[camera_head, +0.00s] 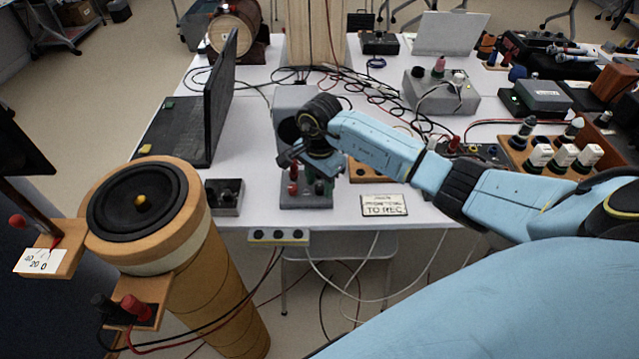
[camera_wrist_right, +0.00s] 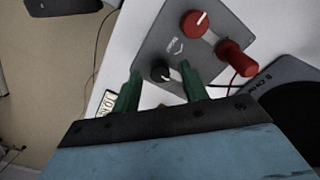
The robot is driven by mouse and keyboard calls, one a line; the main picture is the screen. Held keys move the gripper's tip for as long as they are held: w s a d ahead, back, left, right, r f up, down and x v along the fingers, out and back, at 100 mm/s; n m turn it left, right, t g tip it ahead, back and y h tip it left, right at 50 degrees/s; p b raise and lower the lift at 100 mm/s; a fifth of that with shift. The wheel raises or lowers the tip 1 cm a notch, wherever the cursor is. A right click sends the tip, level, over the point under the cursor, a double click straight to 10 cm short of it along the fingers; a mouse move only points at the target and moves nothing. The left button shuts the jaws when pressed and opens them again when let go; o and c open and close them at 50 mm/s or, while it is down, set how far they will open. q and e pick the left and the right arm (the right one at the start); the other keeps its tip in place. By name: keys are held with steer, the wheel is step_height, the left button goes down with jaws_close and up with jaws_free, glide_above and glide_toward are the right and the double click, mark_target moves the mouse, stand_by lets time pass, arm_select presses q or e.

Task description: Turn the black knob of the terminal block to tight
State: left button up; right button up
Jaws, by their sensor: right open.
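The terminal block (camera_head: 308,203) is a grey plate at the table's front edge, below my right gripper (camera_head: 318,183). In the right wrist view the same grey block (camera_wrist_right: 183,48) carries a red knob (camera_wrist_right: 194,23) with a white pointer line, a red plug (camera_wrist_right: 232,56) and the black knob (camera_wrist_right: 160,74). My right gripper (camera_wrist_right: 160,76) has green fingers and is open, one finger on each side of the black knob. I cannot tell whether the fingers touch it. In the head view the arm and fingers largely hide the black knob. My left gripper is not in view.
A sign card (camera_head: 384,205) lies right of the block. A small dark box (camera_head: 224,196) stands to its left, near an open laptop (camera_head: 205,110). A large round speaker (camera_head: 150,205) stands at front left. Cables run behind my arm and below the table edge.

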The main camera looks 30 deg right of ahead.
steer(key=shift+f, duration=0.25)
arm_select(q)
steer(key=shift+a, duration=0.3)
arm_select(e)
steer(key=c, duration=0.9)
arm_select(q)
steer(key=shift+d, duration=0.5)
arm_select(e)
jaws_close()
steer(key=shift+r, duration=0.1)
